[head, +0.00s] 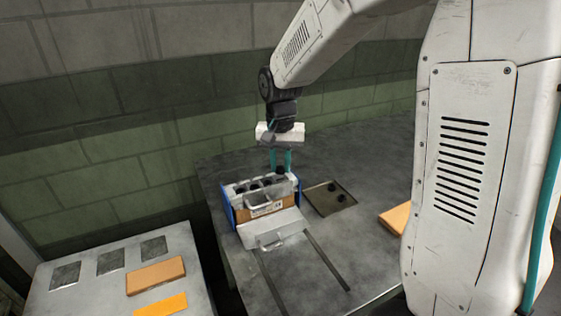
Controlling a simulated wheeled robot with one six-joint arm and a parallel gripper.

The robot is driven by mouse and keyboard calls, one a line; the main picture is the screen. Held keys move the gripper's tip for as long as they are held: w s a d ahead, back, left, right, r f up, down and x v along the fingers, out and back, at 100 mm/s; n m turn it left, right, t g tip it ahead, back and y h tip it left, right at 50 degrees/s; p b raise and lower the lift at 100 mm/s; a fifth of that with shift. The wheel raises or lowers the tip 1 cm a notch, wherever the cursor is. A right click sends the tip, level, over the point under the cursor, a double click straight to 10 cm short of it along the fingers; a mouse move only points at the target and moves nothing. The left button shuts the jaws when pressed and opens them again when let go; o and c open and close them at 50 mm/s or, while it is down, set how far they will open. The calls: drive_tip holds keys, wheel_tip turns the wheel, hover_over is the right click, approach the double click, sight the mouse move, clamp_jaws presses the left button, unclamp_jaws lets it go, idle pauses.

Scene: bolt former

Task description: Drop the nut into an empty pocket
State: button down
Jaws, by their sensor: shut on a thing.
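My gripper (281,160) points down with teal fingers, over the back right part of a pocketed box. The fingers are shut on a small dark nut (281,171), seen only as a dark shape at the fingertips. The box (266,210) has blue sides, a brown labelled front and a grey pocketed top. Some pockets hold dark shapes, but the view is too small to tell which are empty. I cannot tell whether the nut is above a pocket or touching the box.
A shallow dark tray (318,207) with dark nuts lies right of the box. A grey handled piece (273,230) sits in front, with two dark rails running forward. An orange block (394,218) lies farther right. A lower table (90,295) at left holds grey squares and orange blocks.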

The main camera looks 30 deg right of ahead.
drive_tip(key=shift+f, duration=0.65)
drive_tip(key=c, duration=1.2)
unclamp_jaws()
wheel_tip(320, 180, up, 8)
drive_tip(key=shift+f, duration=0.1)
drive_tip(key=shift+s+f+n, duration=0.1)
drive_tip(key=shift+s+n, duration=0.05)
drive_tip(key=shift+n, duration=0.15)
drive_tip(key=s+r+n, duration=0.1)
drive_tip(key=s, duration=0.8)
drive_tip(key=s+r+n+t, duration=0.1)
drive_tip(key=s+n, duration=0.1)
drive_tip(key=s, duration=0.7)
drive_tip(key=s+r+n, duration=0.2)
drive_tip(key=s, duration=0.7)
drive_tip(key=shift+s+a, duration=0.3)
drive_tip(key=shift+s, duration=0.05)
